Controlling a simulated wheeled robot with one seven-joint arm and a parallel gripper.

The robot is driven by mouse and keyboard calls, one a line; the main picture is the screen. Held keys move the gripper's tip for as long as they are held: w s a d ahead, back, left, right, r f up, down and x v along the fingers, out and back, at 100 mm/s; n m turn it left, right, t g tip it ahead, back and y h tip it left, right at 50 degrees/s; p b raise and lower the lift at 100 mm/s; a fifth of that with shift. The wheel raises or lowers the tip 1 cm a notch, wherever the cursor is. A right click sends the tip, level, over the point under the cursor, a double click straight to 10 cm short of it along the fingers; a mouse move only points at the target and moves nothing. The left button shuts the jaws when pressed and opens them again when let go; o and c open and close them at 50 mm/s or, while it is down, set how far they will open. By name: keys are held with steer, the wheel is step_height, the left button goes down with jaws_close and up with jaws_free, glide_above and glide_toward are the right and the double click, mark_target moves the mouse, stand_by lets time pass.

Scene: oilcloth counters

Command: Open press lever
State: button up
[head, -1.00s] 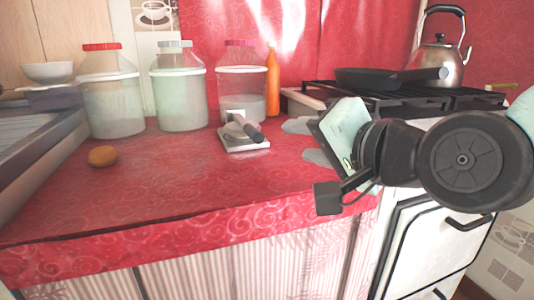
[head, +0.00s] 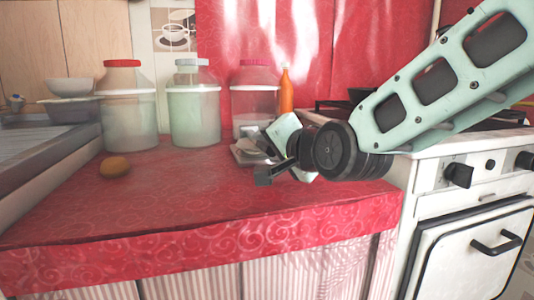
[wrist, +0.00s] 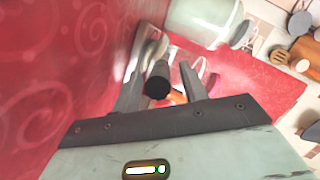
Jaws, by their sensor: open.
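The press (head: 243,156) is a small device with a pale flat base on the red counter, in front of the right-hand jar. In the head view my gripper covers much of it, including the dark lever handle. In the wrist view the round dark end of the lever handle (wrist: 158,86) points toward the camera and shows between the two fingers. My gripper (wrist: 163,62) is open, with a finger on either side of the handle; whether either touches it I cannot tell. In the head view the gripper (head: 266,173) is just right of the press, above the counter.
Three lidded jars, left (head: 128,110), middle (head: 193,112) and right (head: 253,98), stand behind the press, with an orange bottle (head: 286,92). A brown round item (head: 115,166) lies left. The stove (head: 460,172) is at right. The counter's front middle is clear.

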steer(key=shift+x, duration=0.85)
steer(key=shift+s, duration=0.1)
jaws_close()
steer(key=shift+r, duration=0.15)
